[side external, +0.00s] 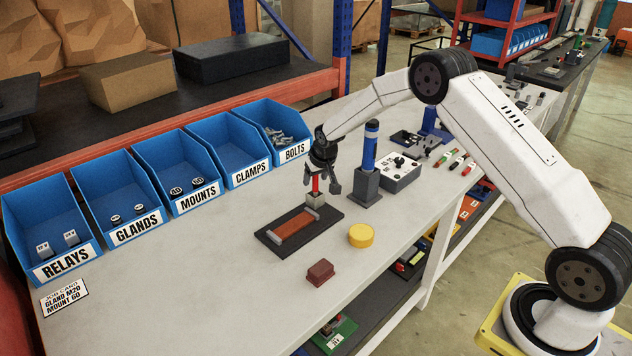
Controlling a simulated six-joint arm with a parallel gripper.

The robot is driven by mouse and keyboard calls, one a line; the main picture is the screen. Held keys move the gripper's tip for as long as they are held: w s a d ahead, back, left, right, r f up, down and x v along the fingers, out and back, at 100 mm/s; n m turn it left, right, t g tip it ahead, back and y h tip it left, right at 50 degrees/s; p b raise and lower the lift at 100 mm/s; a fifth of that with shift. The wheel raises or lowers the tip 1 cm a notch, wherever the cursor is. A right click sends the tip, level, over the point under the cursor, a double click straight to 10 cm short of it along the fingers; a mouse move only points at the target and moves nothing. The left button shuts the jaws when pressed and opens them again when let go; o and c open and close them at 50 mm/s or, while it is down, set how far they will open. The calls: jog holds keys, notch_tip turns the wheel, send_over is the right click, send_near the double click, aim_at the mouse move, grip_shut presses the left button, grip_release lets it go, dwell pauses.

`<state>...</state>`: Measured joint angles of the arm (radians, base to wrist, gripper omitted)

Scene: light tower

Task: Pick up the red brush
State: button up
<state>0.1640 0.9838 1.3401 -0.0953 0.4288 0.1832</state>
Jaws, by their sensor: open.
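A slim upright red piece (316,184), which looks like the red brush's handle, stands in or on a small light grey block (315,200). The block is at the back end of a dark plate (268,238) with a brown-orange strip (295,229). My gripper (321,188) points down with its fingers open on either side of the red piece. I cannot tell whether a finger touches it. The top of the red piece is hidden by my gripper. A dark red block (320,272) lies apart on the bench in front.
A blue-topped tower (370,145) on a grey base stands close to the right of my gripper. A yellow disc (361,236) and a grey control box (400,175) are nearby. Blue labelled bins (170,180) line the back.

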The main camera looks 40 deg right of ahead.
jog(key=shift+w+f, duration=0.2)
jog(key=shift+f, duration=0.3)
grip_shut()
